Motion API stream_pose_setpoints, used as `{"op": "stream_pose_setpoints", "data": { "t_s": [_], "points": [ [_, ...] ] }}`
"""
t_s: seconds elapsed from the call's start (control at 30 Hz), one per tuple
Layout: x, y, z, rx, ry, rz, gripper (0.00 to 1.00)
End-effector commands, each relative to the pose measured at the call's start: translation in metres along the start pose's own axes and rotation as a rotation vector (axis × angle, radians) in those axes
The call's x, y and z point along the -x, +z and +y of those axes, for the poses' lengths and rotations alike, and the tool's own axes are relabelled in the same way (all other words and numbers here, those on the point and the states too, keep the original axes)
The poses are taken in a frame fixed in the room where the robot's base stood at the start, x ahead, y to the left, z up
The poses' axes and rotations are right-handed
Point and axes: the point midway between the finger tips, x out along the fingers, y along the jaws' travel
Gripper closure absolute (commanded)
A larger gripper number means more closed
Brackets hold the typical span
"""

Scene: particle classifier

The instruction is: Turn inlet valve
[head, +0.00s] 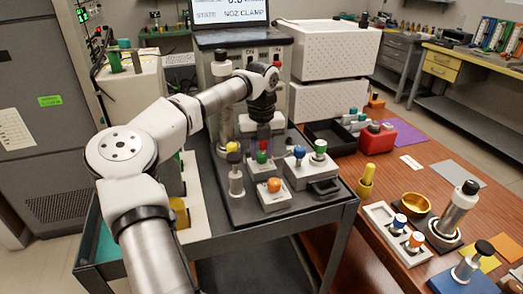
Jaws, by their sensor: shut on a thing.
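My gripper (264,130) points straight down over the back of the dark tray on the cart. It is shut on a small red knob (263,145), which its fingers partly hide. A green cap (262,157) shows just below the knob. I cannot tell from the picture which of the knobs is the inlet valve. A blue knob (299,152) and a green knob (320,147) stand on a grey block to the right. An orange knob (274,185) stands on a pale block in front. A yellow-topped post (234,158) stands at left.
A screen (233,12) on the grey cabinet behind reads "NOZ CLAMP". White perforated boxes (325,48) stand behind to the right. The wooden table (345,225) at right holds a red container (377,138), a gold bowl (417,205) and a tall metal cylinder (455,212).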

Motion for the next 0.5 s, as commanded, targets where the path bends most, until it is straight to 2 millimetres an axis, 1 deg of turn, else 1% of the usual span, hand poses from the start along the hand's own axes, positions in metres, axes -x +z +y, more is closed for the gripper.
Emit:
{"op": "stream_pose_setpoints", "data": {
  "t_s": [0.03,0.07,0.2,0.5],
  "points": [
    [0.0004,0.0002,0.0001,0.002,-0.001,-0.001,0.94],
    [0.0005,0.0002,0.0001,0.002,-0.001,-0.001,0.67],
    [0.0004,0.0002,0.0001,0.002,-0.001,0.000,0.49],
    [0.0015,0.0002,0.0000,0.000,-0.001,-0.001,0.49]
  ]
}}
